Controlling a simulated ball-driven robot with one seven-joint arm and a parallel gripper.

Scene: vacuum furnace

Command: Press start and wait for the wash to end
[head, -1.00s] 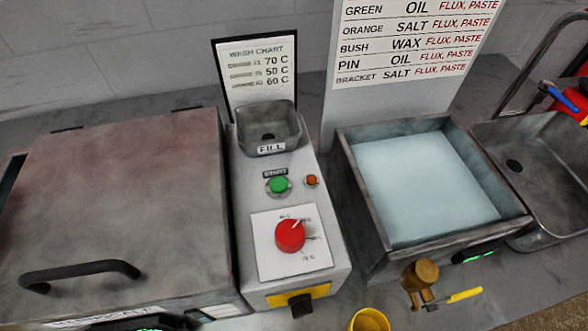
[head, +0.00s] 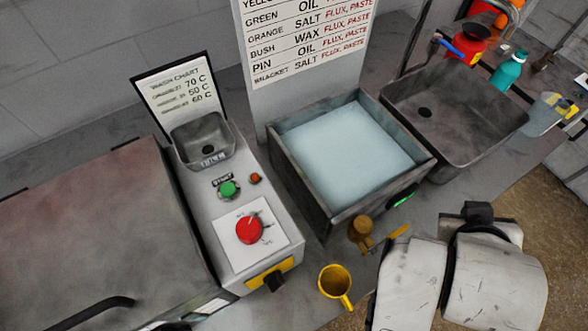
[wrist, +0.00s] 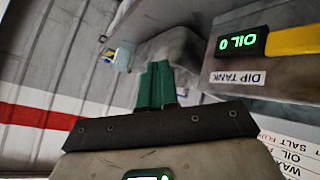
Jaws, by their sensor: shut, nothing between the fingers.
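The green start button (head: 229,189) sits on the light grey washer panel, under a small START label. A small red-orange lamp or button (head: 256,178) is beside it, and a red dial (head: 249,230) is on a white plate below. The washer's grey lid (head: 90,210) lies closed at the left, with a dark bar handle. My gripper (wrist: 158,85) shows in the wrist view with its green fingers together and nothing between them. It is near the dip tank's front, apart from the start button, which the wrist view does not show. The head view shows only my arm links.
A dip tank (head: 288,160) with pale liquid stands right of the panel, with a sink (head: 400,108) beyond it. A brass tap (head: 361,232) and yellow mug (head: 335,282) are in front. A wash chart (head: 180,92) stands behind the fill cup (head: 205,152). A teal bottle (head: 509,70) is at far right.

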